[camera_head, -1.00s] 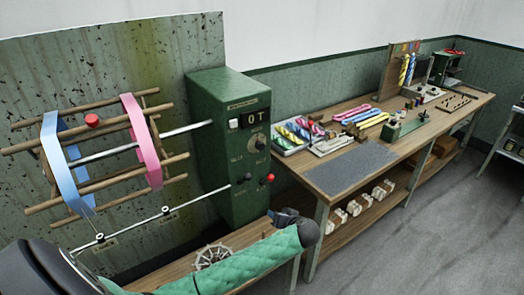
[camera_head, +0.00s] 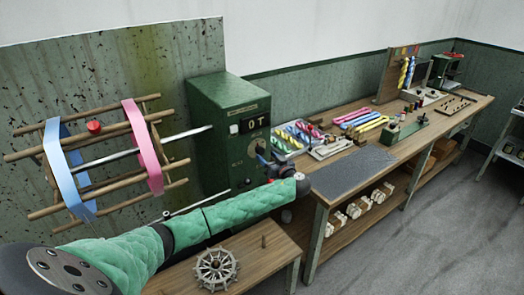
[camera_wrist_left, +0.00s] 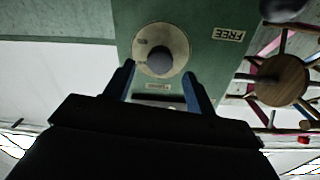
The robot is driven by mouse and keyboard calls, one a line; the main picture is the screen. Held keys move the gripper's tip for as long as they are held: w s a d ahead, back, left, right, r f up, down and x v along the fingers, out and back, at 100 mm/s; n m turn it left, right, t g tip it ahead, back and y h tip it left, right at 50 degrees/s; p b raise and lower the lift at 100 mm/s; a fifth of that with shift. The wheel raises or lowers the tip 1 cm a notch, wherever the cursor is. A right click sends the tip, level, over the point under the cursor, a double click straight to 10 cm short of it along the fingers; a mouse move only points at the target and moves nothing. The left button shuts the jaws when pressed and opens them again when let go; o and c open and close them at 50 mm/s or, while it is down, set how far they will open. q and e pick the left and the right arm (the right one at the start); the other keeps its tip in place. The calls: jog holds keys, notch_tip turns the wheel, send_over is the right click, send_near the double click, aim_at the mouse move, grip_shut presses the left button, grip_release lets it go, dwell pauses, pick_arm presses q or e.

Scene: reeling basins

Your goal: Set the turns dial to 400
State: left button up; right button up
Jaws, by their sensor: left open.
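The turns dial (camera_head: 256,147) is a round knob on the front of the green control box (camera_head: 213,130), below a small display (camera_head: 253,124) that reads "0 T". In the left wrist view the dial (camera_wrist_left: 160,60) shows as a dark knob on a pale round plate. My left gripper (camera_head: 266,159) is at the box front, partly covering the dial in the head view. Its two blue fingers (camera_wrist_left: 160,74) are open, one on each side of the knob, with gaps visible; I cannot tell whether they touch it. My right gripper is out of view.
A wooden reel (camera_head: 100,160) with blue and pink bands stands left of the box. A "FREE" label (camera_wrist_left: 229,34) is on the box. A workbench (camera_head: 330,205) with coloured skeins and trays runs to the right. A spoked wheel (camera_head: 216,270) lies on the low table (camera_head: 262,262).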

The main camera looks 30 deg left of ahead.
aim_at(262, 152)
pick_arm(q)
jog(key=p+x, duration=0.2)
jog(key=x, duration=0.2)
jog(key=shift+w+r, duration=0.1)
jog(key=shift+w+a, duration=0.1)
jog(key=shift+a, duration=0.3)
jog(key=c, duration=1)
